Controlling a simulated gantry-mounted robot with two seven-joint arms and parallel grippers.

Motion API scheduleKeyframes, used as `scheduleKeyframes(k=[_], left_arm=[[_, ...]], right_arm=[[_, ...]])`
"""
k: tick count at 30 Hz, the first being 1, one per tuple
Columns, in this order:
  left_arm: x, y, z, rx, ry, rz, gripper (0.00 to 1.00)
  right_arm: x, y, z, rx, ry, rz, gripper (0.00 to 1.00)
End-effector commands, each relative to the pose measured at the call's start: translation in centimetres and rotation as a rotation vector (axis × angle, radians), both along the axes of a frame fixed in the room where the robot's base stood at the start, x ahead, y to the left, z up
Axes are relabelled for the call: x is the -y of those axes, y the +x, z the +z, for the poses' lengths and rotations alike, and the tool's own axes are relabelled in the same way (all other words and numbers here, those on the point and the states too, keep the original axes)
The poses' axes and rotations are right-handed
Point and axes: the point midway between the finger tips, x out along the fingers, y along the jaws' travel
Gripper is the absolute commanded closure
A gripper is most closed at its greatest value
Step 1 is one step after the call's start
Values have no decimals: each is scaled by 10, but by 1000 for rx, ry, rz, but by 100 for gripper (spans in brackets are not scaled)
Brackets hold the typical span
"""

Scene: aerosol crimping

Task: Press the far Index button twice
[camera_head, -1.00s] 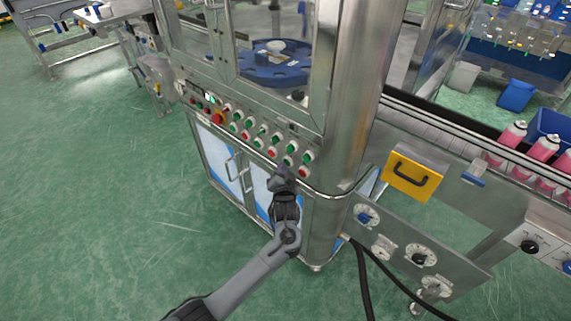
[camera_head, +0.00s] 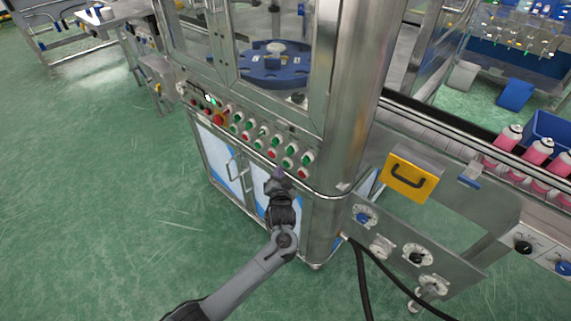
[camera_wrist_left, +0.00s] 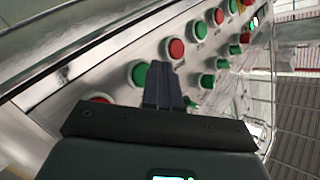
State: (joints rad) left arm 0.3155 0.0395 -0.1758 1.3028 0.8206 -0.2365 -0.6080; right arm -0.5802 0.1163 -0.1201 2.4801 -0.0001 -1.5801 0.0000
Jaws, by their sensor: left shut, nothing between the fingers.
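The control panel (camera_head: 245,133) on the front of the steel machine carries rows of green and red buttons. Its labels are too small to read, so I cannot tell which button is the far Index. My left gripper (camera_head: 278,176) is shut and empty, just in front of the panel's lower edge toward the right end. In the left wrist view the shut fingers (camera_wrist_left: 163,86) point at the panel, with a green button (camera_wrist_left: 138,73) left of them and a red button (camera_wrist_left: 176,48) beyond. The fingers hide part of the panel. My right gripper is not in view.
A blue round table (camera_head: 272,68) sits behind the machine's glass. A red mushroom button (camera_head: 217,119) stands out on the panel's left part. A yellow box with a handle (camera_head: 410,178) and a conveyor with pink cans (camera_head: 538,152) are at right. Green floor is free at left.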

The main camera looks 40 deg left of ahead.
Motion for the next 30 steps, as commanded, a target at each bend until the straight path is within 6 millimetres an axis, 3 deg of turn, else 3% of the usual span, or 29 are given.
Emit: scheduleKeyframes(k=[8,21,30], left_arm=[[-1,-6,2,-2,0,1,100],[-6,-44,3,-1,0,1,100],[-6,-50,0,0,-1,1,100]], right_arm=[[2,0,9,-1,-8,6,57],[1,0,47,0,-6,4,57],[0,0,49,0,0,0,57]])
